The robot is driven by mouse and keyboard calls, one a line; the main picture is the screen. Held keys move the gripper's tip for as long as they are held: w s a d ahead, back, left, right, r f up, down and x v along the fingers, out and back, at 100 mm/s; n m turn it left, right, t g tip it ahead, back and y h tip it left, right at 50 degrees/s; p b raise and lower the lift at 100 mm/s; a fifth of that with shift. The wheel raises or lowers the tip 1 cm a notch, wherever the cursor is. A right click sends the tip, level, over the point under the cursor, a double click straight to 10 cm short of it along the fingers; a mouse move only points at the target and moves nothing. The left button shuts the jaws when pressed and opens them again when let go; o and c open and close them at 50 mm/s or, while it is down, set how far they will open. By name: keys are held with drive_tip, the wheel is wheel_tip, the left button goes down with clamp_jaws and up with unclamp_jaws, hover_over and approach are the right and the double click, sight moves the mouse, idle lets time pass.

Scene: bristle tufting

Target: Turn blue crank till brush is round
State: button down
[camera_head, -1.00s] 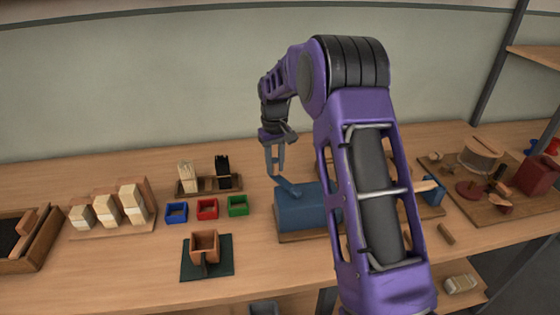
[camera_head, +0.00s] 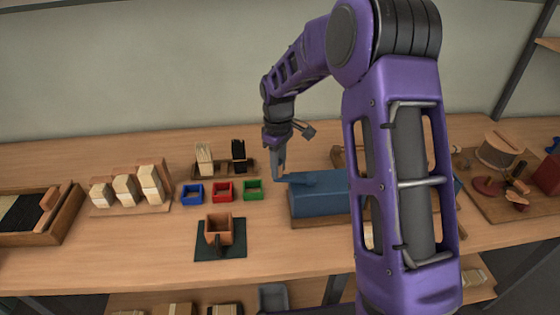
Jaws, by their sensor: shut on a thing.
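A blue machine (camera_head: 318,200) stands on a wooden base on the bench, right of the middle. A blue crank arm (camera_head: 296,178) lies along its top left edge. My gripper (camera_head: 279,174) points down at the crank's left end, with its fingers shut on the crank's end; the grip itself is small and partly hidden. My purple arm covers the right part of the machine. I cannot make out a brush in the machine.
Blue (camera_head: 192,195), red (camera_head: 223,191) and green (camera_head: 253,190) boxes stand left of the machine. Behind them a rack holds pale (camera_head: 204,158) and black bristles (camera_head: 238,155). A terracotta box (camera_head: 218,231) sits on a dark mat in front. Wooden blocks stand at left.

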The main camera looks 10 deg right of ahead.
drive_tip(key=shift+s, duration=0.55)
drive_tip(key=shift+s, duration=0.1)
drive_tip(key=c, duration=0.6)
unclamp_jaws()
drive_tip(key=shift+c, duration=0.2)
drive_tip(key=shift+r, duration=0.1)
wheel_tip(320, 180, up, 17)
drive_tip(key=shift+p, duration=0.45)
drive_tip(key=shift+r, duration=0.1)
